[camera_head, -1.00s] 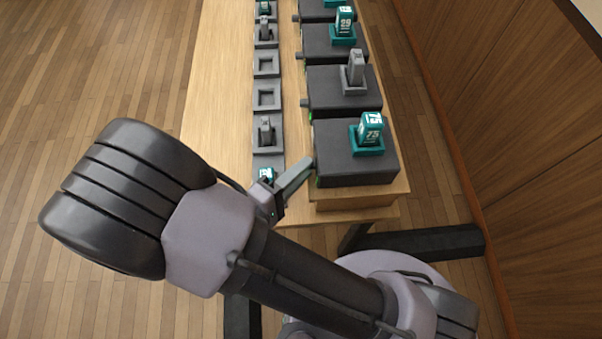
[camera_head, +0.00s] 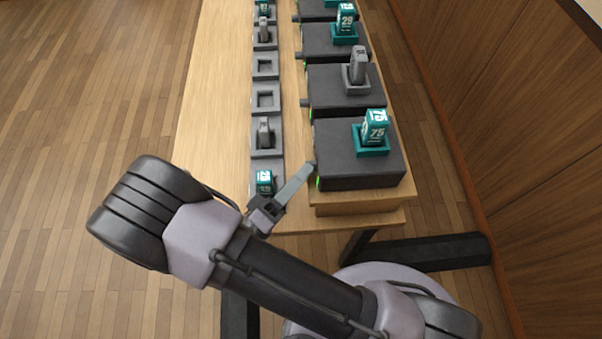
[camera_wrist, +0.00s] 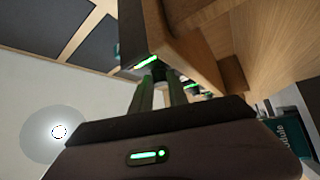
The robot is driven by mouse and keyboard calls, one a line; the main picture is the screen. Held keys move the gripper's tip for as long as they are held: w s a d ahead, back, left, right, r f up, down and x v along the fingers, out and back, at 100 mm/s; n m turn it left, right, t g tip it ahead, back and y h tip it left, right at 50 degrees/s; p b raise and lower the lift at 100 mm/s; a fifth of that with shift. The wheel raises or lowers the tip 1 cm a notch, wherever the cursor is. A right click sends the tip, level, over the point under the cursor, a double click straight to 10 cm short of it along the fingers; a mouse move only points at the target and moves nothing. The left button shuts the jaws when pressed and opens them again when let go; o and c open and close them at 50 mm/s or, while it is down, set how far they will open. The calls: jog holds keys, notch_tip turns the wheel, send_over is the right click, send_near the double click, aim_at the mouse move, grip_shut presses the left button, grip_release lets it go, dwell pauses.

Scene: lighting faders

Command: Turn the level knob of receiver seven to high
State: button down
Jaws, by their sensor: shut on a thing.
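The nearest dark receiver (camera_head: 345,178) sits at the near end of the raised wooden shelf, with a lit green bar on its left-facing front. My gripper (camera_head: 307,173) reaches up to that front. In the wrist view, the two fingers (camera_wrist: 164,90) are shut on a small dark knob (camera_wrist: 160,72), beside the lit green level bar (camera_wrist: 146,62). The fingers mostly hide the knob, so its pointer cannot be read. No receiver number is legible, so I cannot tell by label which one is seven.
Several more receivers (camera_head: 335,88) run back along the shelf. A teal block marked 75 (camera_head: 375,130) stands in a holder on the nearest one. A row of grey charging slots (camera_head: 265,98) lies left of my gripper. The wooden table's left strip (camera_head: 212,120) is clear.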

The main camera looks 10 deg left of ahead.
dwell(0.4)
jog(key=c, duration=1.6)
grip_release()
jog(key=shift+o, duration=0.2)
jog(key=p+v, duration=0.3)
jog(key=v, duration=1.4)
jog(key=shift+f, duration=0.2)
jog(key=shift+o, duration=0.4)
jog(key=shift+s, duration=0.15)
